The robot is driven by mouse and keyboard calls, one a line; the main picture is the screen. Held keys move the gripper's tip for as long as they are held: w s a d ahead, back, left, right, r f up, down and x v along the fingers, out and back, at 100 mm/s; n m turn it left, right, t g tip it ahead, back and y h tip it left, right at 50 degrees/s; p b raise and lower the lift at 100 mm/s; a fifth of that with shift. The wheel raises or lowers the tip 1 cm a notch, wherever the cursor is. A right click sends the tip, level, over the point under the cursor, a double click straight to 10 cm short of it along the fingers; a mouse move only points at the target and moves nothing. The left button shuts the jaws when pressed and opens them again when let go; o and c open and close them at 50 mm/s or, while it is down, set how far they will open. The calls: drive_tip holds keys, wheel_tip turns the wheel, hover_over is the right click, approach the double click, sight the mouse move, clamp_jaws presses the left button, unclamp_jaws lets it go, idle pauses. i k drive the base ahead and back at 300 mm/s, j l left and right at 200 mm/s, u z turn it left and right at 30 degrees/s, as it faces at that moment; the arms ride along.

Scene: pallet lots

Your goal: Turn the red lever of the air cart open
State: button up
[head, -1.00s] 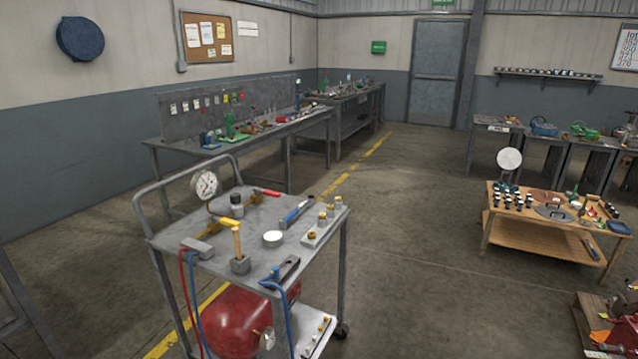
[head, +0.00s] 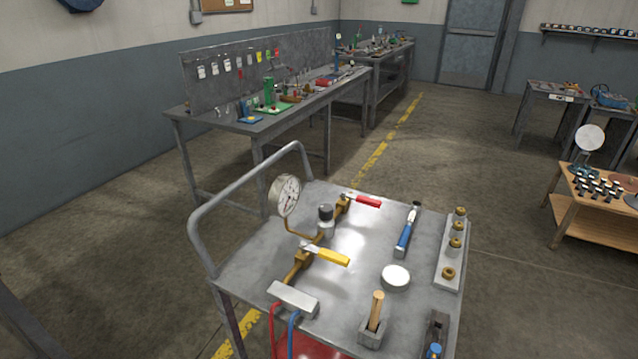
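The air cart (head: 247,262) stands close in front of me, with a grey metal top and a tube handle on its left. A brass pipe line runs along the left part of the top. The red lever (head: 368,201) sits at the far end of this line and points to the right, across the pipe. A yellow lever (head: 333,256) sits nearer on the same line, also pointing right. A round pressure gauge (head: 285,195) rises at the left of the line. My gripper is not in view.
On the cart top are a blue-handled tool (head: 408,230), a white round disc (head: 396,276), a block with several brass fittings (head: 451,256) and a wooden-handled piece (head: 375,312). A workbench (head: 240,122) stands behind. Open floor (head: 510,290) lies right of the cart.

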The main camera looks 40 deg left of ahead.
sight(364, 201)
drive_tip(key=u, duration=1)
drive_tip(key=i+l, duration=0.15)
drive_tip(key=l, duration=0.2)
drive_tip(key=i+l, duration=0.1)
drive_tip(key=l, duration=0.25)
drive_tip(key=i+l+u, duration=0.1)
drive_tip(key=l, duration=0.25)
drive_tip(key=i+l+u, duration=0.1)
drive_tip(key=l, duration=0.25)
drive_tip(key=i+l, duration=0.2)
drive_tip(key=l, duration=0.2)
drive_tip(key=i+l+u, duration=0.15)
drive_tip(key=l, duration=0.2)
drive_tip(key=i+l+u, duration=0.1)
drive_tip(key=l, duration=0.3)
drive_tip(key=i+l, duration=0.2)
drive_tip(key=l, duration=0.2)
drive_tip(key=i+l+u, duration=0.15)
drive_tip(key=l, duration=0.65)
drive_tip(key=i+l+u, duration=0.1)
drive_tip(key=i+l, duration=0.35)
drive_tip(key=i+l+u, duration=0.15)
drive_tip(key=i+l, duration=0.25)
drive_tip(key=l, duration=0.2)
